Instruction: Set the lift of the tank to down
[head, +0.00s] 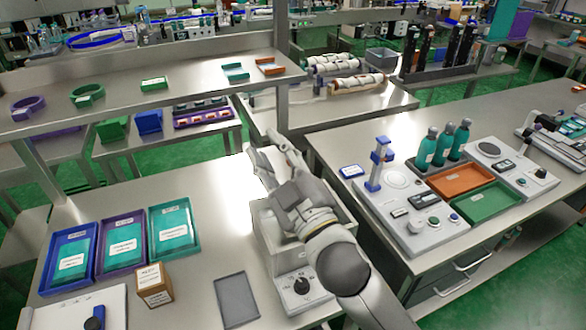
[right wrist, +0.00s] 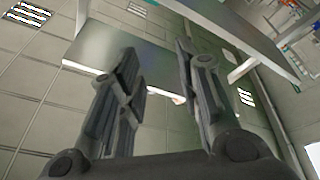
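The tank (head: 268,238) is a pale box on the near table, with a black dial (head: 301,286) on its sloped front panel. My right arm and hand cover much of its top and right side, so I cannot see its lift or how it is set. My right gripper (head: 268,158) is above and just beyond the tank's back edge, pointing away from me. In the right wrist view its two fingers (right wrist: 160,68) stand apart with nothing between them. My left gripper is not in view.
Blue, purple and teal trays (head: 122,242) and a brown box (head: 154,285) are left of the tank. A grey mat (head: 237,300) lies beside it. A metal post (head: 281,75) and shelf (head: 150,88) stand behind. A bench with a device (head: 415,235) and bottles is at right.

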